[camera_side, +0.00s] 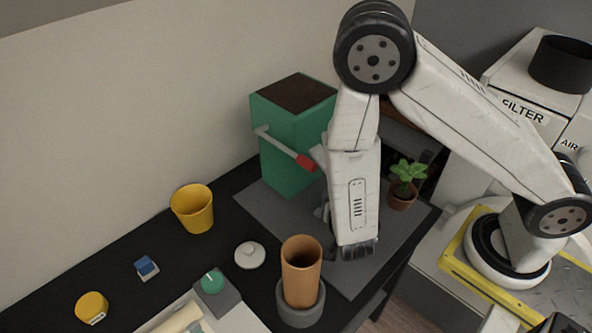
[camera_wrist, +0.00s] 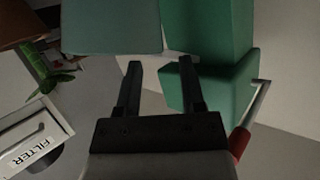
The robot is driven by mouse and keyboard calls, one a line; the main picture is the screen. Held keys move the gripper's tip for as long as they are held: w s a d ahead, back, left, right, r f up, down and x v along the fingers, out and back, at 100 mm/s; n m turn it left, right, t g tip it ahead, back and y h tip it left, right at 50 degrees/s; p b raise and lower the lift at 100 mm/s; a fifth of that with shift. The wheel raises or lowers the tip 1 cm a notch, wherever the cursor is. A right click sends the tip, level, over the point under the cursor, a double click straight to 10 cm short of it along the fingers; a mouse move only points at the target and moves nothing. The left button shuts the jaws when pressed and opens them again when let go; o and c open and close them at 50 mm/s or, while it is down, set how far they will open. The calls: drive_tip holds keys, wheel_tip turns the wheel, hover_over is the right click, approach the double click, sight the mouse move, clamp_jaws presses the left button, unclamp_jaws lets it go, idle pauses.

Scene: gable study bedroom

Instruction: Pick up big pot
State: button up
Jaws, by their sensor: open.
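Two larger pots show in the side view, and I cannot tell which is the big pot. One is a tall orange-brown pot (camera_side: 301,262), upright in a grey round holder (camera_side: 300,312) at the front. The other is a wide yellow pot (camera_side: 193,209), upright and apart at the left. A smaller brown plant pot (camera_side: 402,198) holds a green plant, right of my arm. In the wrist view, my gripper (camera_wrist: 160,64) has its two dark fingers apart with nothing between them, facing green surfaces. In the side view, my arm largely hides the fingers.
A green soil-filled box (camera_side: 280,150) with a red-tipped lever (camera_side: 305,162) stands close behind my arm.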

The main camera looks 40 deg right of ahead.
drive_tip(key=shift+x, duration=2.05)
drive_tip(key=shift+s+f, duration=0.1)
clamp_jaws()
